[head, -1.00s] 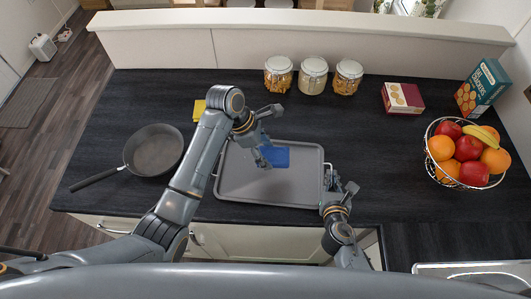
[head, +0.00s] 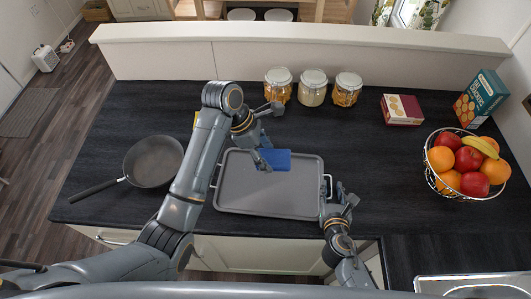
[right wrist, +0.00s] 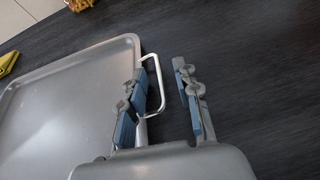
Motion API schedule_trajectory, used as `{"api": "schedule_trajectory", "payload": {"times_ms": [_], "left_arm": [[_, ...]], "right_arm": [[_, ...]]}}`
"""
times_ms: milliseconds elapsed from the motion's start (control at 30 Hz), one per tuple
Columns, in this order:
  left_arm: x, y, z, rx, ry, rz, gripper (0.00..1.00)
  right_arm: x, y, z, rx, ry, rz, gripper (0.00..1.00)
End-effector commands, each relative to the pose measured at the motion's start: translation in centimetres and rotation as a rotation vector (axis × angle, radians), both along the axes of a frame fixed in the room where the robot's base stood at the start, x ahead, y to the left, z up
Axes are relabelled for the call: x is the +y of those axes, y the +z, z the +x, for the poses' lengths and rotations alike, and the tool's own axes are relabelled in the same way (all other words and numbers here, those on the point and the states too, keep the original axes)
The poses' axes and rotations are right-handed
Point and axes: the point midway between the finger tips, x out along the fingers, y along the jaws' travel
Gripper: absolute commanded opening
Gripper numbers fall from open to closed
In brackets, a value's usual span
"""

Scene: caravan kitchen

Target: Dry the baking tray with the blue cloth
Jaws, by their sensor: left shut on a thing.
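The grey baking tray (head: 265,194) lies flat on the dark worktop, with wire handles at its short ends. My left gripper (head: 262,158) is shut on the blue cloth (head: 278,160) over the tray's far edge. I cannot tell whether the cloth touches the tray. My right gripper (head: 338,196) is at the tray's right end. In the right wrist view my right gripper (right wrist: 162,98) is open, its fingers apart, with the wire handle (right wrist: 152,62) beside the left finger and partly hidden by it. The tray's surface (right wrist: 70,95) looks mostly bare there; the cloth is out of that view.
A frying pan (head: 153,162) stands left of the tray. Several lidded jars (head: 312,89) line the back. A red box (head: 402,110), a cracker box (head: 482,97) and a wire fruit bowl (head: 437,181) are on the right. A yellow item (right wrist: 8,62) lies beyond the tray.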

Motion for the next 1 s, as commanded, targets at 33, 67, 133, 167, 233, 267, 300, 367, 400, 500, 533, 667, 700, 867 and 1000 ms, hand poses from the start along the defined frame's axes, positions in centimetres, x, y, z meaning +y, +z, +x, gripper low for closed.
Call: {"api": "schedule_trajectory", "payload": {"times_ms": [33,67,133,167,233,267,300,367,400,500,533,667,700,867,1000], "left_arm": [[0.0,0.0,0.0,0.000,0.000,0.000,0.30],[0.0,0.0,0.0,0.000,0.000,0.000,0.30],[0.0,0.0,0.0,0.000,0.000,0.000,0.30],[0.0,0.0,0.0,0.000,0.000,0.000,0.30],[0.0,0.0,0.0,0.000,0.000,0.000,0.30],[0.0,0.0,0.0,0.000,0.000,0.000,0.30],[0.0,0.0,0.0,0.000,0.000,0.000,0.30],[0.0,0.0,0.0,0.000,0.000,0.000,0.30],[0.0,0.0,0.0,0.000,0.000,0.000,0.30],[0.0,0.0,0.0,0.000,0.000,0.000,0.30],[0.0,0.0,0.0,0.000,0.000,0.000,0.30],[0.0,0.0,0.0,0.000,0.000,0.000,0.30],[0.0,0.0,0.0,0.000,0.000,0.000,0.30],[0.0,0.0,0.0,0.000,0.000,0.000,0.30],[0.0,0.0,0.0,0.000,0.000,0.000,0.30]], "right_arm": [[0.0,0.0,0.0,0.000,0.001,0.000,0.32],[0.0,0.0,0.0,0.000,0.001,0.000,0.32],[0.0,0.0,0.0,0.000,0.001,0.000,0.32],[0.0,0.0,0.0,0.000,0.001,0.000,0.32],[0.1,0.1,-0.3,0.001,0.001,0.000,0.32],[0.1,0.1,-0.4,0.001,0.001,0.000,0.32],[0.1,0.3,-0.8,0.000,0.002,0.001,0.32],[0.2,0.5,-1.6,0.002,0.001,0.001,0.32],[0.2,0.8,-2.2,0.002,0.002,0.001,0.32],[0.4,1.6,-4.2,0.003,0.002,0.000,0.32],[0.5,1.8,-4.9,0.003,0.001,0.001,0.32],[0.8,2.9,-7.4,0.003,0.002,0.001,0.32],[0.8,3.2,-8.1,0.003,0.001,0.001,0.32],[1.0,4.1,-10.1,0.001,0.001,0.000,0.32],[1.0,4.5,-10.9,0.000,0.001,0.000,0.32]]}}
